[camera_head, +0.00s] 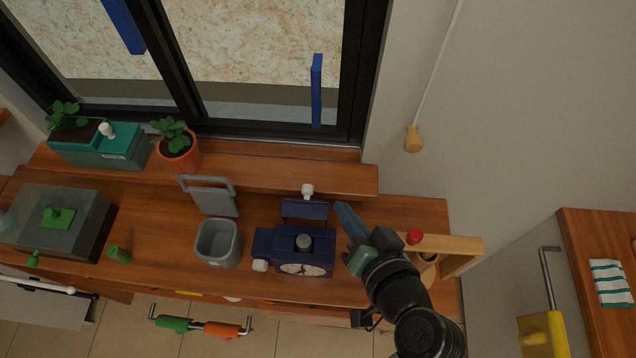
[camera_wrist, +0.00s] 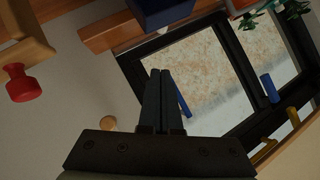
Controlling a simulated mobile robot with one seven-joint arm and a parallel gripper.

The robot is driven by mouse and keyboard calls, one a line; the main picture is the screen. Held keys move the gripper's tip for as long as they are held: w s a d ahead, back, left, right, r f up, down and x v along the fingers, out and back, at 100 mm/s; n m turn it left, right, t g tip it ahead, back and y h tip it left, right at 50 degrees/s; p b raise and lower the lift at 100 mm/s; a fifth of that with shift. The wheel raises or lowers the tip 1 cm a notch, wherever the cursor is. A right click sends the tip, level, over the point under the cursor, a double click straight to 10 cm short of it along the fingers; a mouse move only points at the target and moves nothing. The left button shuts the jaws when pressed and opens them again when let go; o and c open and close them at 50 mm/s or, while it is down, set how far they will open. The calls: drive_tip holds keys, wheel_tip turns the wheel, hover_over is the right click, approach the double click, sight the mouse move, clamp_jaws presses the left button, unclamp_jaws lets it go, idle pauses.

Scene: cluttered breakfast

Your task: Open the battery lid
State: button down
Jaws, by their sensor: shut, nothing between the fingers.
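A navy blue device (camera_head: 270,243) with a grey knob on top, a pale dial on its front and a white knob at its left stands on the wooden counter. Behind it a navy panel (camera_head: 305,209) with a white knob (camera_head: 307,190) at its top edge stands up. I cannot tell for sure which part is the battery lid. A navy blue body, likely this device, shows at the top of the wrist view (camera_wrist: 160,12). My gripper (camera_head: 341,208) is just right of the panel, shut and empty, apart from it. Its closed fingers (camera_wrist: 161,74) point toward the window.
A wooden frame with a red knob (camera_head: 415,236) stands close to the right of my gripper. A grey bin (camera_head: 217,250) is left of the device. Behind are a wooden ledge (camera_head: 270,178), a potted plant (camera_head: 176,145) and the window. A pull cord (camera_head: 413,140) hangs at the wall.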

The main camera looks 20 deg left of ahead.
sight(307, 205)
drive_tip(key=p+x, duration=0.1)
drive_tip(key=x, duration=0.2)
drive_tip(key=s+f+p+x, duration=0.1)
drive_tip(key=x, duration=0.2)
drive_tip(key=p+x, duration=0.1)
drive_tip(key=x, duration=0.2)
drive_tip(key=shift+a+f, duration=0.3)
drive_tip(key=shift+a, duration=0.15)
drive_tip(key=shift+w+a+f, duration=0.1)
drive_tip(key=shift+a+f, duration=0.25)
drive_tip(key=shift+f, duration=0.2)
drive_tip(key=b, duration=0.1)
drive_tip(key=w+b, duration=0.1)
drive_tip(key=w+f+b, duration=0.1)
drive_tip(key=shift+w+a, duration=0.15)
drive_tip(key=shift+a, duration=0.2)
drive_tip(key=shift+d+r, duration=0.1)
